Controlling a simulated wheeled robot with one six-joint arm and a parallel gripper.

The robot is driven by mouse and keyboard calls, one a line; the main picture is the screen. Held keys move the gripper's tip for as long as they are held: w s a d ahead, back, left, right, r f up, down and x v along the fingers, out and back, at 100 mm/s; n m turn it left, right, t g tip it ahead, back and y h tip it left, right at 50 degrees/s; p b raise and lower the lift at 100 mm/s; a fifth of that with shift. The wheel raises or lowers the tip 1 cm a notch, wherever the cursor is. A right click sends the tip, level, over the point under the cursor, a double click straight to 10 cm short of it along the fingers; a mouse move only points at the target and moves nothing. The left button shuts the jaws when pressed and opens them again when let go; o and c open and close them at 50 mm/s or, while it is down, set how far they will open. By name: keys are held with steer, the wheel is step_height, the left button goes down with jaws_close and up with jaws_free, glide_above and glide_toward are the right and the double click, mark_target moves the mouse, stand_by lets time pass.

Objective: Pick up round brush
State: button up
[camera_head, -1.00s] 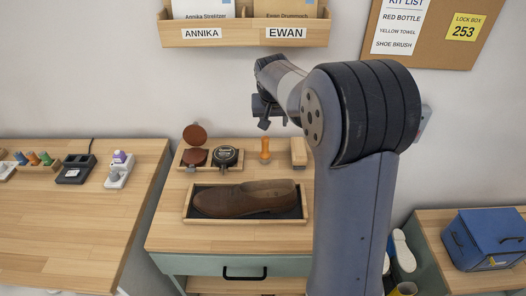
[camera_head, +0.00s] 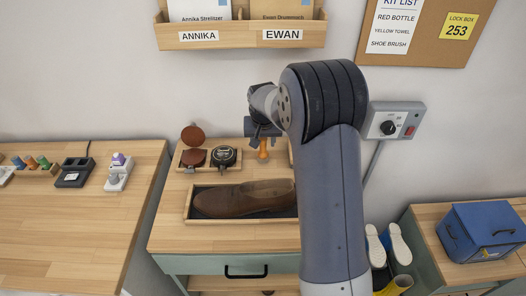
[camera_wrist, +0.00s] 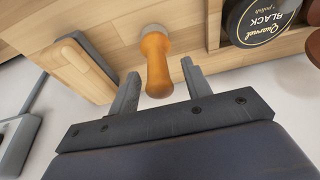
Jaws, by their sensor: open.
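The round brush shows its orange handle in the head view (camera_head: 263,151), at the back of the wooden table, partly covered by my gripper. In the wrist view the orange handle (camera_wrist: 157,68) stands up from the wooden surface, with a pale round end showing beyond it. My gripper (camera_wrist: 160,70) is open, with one finger on each side of the handle and a gap to each. In the head view my gripper (camera_head: 263,137) is just above the handle. The bristles are hidden.
A rectangular brush (camera_wrist: 82,68) lies left of the handle in the wrist view. A black polish tin (camera_wrist: 262,20) sits in a wooden holder to the right. In the head view a brown shoe (camera_head: 243,198) lies in a tray in front of the brush.

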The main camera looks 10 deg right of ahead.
steer(key=shift+w+f, duration=0.2)
steer(key=shift+f, duration=0.5)
jaws_close()
step_height(320, 180, up, 10)
steer(key=shift+r+b, duration=0.1)
steer(key=shift+b, duration=0.55)
